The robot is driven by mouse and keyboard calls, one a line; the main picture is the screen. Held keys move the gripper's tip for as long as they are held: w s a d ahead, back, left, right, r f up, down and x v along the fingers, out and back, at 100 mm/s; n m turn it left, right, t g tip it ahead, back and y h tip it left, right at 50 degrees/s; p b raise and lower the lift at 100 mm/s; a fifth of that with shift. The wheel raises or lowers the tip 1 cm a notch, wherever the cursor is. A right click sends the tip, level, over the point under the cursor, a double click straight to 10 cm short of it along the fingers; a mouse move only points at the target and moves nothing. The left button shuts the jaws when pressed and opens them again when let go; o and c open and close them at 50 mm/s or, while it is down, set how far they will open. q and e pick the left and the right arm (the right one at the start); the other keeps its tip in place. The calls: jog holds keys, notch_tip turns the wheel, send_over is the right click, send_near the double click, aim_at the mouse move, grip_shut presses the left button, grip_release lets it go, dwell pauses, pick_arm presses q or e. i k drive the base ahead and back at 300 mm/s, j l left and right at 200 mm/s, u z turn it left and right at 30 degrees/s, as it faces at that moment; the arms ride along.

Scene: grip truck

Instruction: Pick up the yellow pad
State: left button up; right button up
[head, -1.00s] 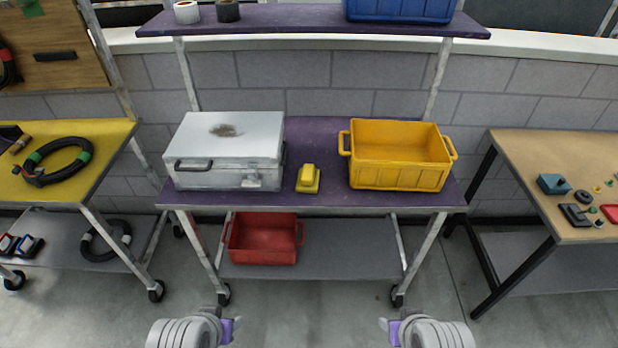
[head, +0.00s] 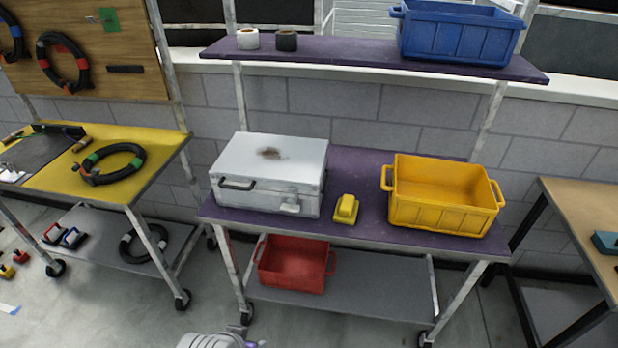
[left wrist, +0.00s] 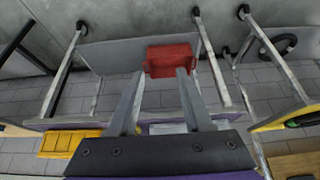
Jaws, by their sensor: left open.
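The yellow pad (head: 346,209) lies on the purple top of the middle cart (head: 355,172), between a silver case and a yellow crate. Nothing covers it in the head view. Part of my left gripper (head: 240,338) shows at the bottom edge of the head view, in front of the cart and well apart from the pad. In the left wrist view my left gripper (left wrist: 160,74) is open, with nothing between its fingers. My right gripper is not in view.
The silver case (head: 268,174) stands left of the pad and the yellow crate (head: 442,200) stands right of it. A blue crate (head: 458,35) sits on the upper shelf. A red bin (head: 293,265) is on the lower shelf. A yellow-topped cart (head: 60,180) stands left.

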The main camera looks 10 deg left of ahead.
aim_at(346, 211)
jog(key=i+l, duration=0.35)
jog(key=i+l+u, duration=0.1)
jog(key=i+l, duration=0.3)
jog(key=l, duration=0.15)
jog(key=i+l, duration=0.35)
jog(key=l, duration=0.15)
